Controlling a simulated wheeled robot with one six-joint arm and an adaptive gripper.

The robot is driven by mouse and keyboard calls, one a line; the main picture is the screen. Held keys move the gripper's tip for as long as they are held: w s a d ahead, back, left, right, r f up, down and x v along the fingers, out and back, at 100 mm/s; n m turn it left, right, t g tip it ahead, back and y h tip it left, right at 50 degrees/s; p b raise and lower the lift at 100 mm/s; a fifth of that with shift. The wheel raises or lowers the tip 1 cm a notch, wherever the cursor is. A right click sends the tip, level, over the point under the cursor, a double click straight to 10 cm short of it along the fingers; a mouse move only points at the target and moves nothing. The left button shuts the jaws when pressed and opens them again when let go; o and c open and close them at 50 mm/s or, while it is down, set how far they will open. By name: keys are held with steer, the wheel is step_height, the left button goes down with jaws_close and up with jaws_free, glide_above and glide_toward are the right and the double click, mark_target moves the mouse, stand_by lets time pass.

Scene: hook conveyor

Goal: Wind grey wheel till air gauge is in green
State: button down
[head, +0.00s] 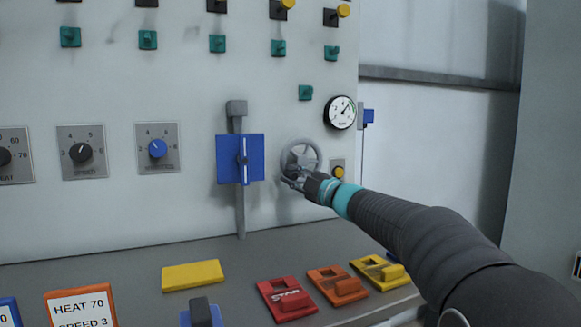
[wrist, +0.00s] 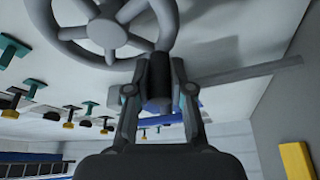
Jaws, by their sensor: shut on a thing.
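The grey wheel (head: 301,155) is a spoked handwheel on the pale panel, right of the blue square plate. It also fills the top of the wrist view (wrist: 106,34). My gripper (head: 293,180) is at the wheel's lower left rim. In the wrist view my gripper (wrist: 159,100) is shut on a dark upright handle (wrist: 158,72) at the wheel's rim, one finger on each side. The round white air gauge (head: 340,112) is above and right of the wheel. Its needle points to the upper right, near a green stretch; whether it lies within the green is too small to tell.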

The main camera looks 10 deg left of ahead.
steer(key=shift+w+d+f+n+g+h+p, duration=0.4)
steer(key=shift+d+n+h, duration=0.3)
steer(key=shift+n, duration=1.15)
steer(key=shift+w+d+f+n+g+h+p, duration=0.25)
steer(key=shift+w+d+f+n+h+p, duration=0.35)
steer(key=shift+n, duration=1.3)
steer(key=shift+w+d+f+n+g+h+p, duration=0.35)
steer(key=shift+d+n+h, duration=0.45)
steer(key=shift+n, duration=1.05)
steer(key=c, duration=1)
jaws_free()
steer(key=shift+r, duration=0.1)
steer(key=v, duration=1.2)
